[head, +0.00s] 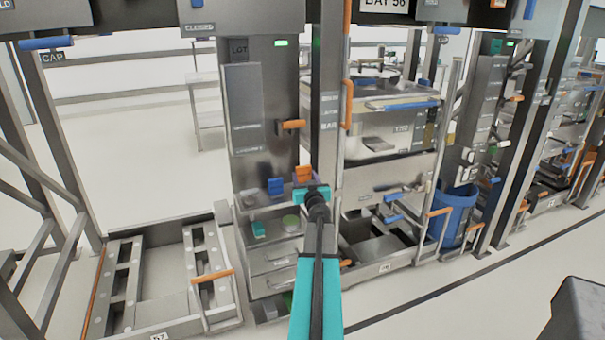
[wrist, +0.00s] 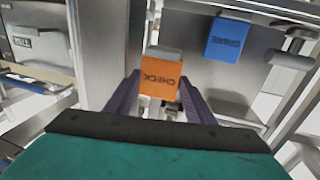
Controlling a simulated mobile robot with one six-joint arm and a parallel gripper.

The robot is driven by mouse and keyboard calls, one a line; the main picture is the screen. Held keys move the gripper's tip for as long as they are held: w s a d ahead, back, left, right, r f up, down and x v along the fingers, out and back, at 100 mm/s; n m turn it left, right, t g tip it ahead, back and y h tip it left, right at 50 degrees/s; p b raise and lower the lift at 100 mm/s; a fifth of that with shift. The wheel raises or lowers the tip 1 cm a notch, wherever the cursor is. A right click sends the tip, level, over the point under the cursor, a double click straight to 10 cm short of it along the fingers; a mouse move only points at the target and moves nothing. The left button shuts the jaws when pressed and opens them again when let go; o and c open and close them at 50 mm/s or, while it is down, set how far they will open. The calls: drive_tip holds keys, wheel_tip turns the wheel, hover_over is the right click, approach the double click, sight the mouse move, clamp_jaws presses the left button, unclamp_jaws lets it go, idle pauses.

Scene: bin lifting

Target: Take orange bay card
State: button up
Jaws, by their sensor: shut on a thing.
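The orange card (wrist: 160,85) sits between my gripper's two purple fingers (wrist: 160,103) in the wrist view, with the word CHECK upside down on it. A grey piece shows at the card's upper edge, and I cannot tell if the card is still touching its holder. In the head view my gripper (head: 311,193) is at the front of a metal bay column, with orange (head: 303,174) just above it. The fingertips are too small to make out there.
A blue card (wrist: 228,38) hangs to the right in the wrist view. An orange handle (head: 292,125) sticks out of the column (head: 262,80) above my gripper. A blue bin (head: 458,215) stands to the right.

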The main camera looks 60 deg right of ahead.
drive_tip(key=s+d+v, duration=0.2)
drive_tip(key=v, duration=1.1)
drive_tip(key=shift+s+a+p, duration=0.15)
drive_tip(key=shift+a+p, duration=0.05)
drive_tip(key=shift+p, duration=0.25)
